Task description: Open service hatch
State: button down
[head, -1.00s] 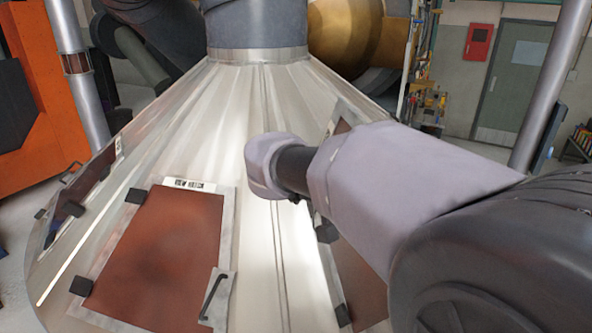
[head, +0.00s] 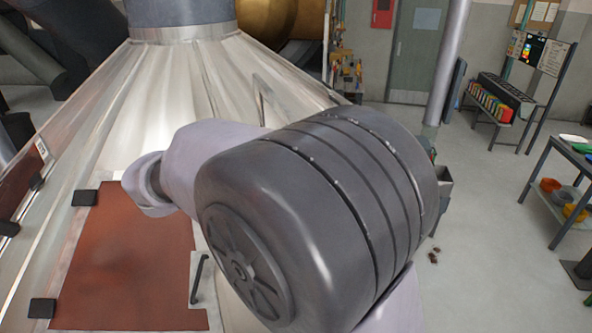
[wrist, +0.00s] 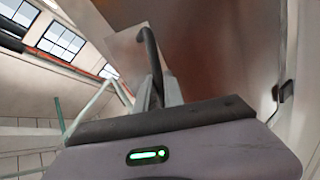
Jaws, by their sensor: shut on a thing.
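In the wrist view my gripper (wrist: 160,92) is shut on a bent black handle (wrist: 148,42). The handle belongs to a red-brown service hatch (wrist: 225,45) with a pale corner plate; a black hinge or bracket shows at its right. In the head view my arm hides the gripper and the held handle. A thin upright panel edge (head: 260,100) stands out from the cone's right side; I cannot tell for sure that it is the held hatch. Another red-brown hatch (head: 130,260), with black hinges at left and its own black handle (head: 199,278), lies flat on the cone's front.
The metal cone (head: 160,90) fills the left. A third hatch (head: 15,190) is on its left side. Open grey floor (head: 480,200) lies to the right, with a pole (head: 450,60), a rack of coloured bins (head: 490,100) and a table (head: 575,150) farther off.

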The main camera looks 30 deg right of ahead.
jog(key=shift+f, duration=0.15)
jog(key=c, duration=1.6)
grip_release()
jog(key=shift+d, duration=0.1)
jog(key=shift+o, duration=0.7)
jog(key=shift+w+d, duration=0.1)
jog(key=shift+d, duration=0.05)
jog(key=p+v, duration=0.3)
jog(key=v, duration=1.4)
jog(key=shift+a+r, duration=0.2)
jog(key=shift+a, duration=0.15)
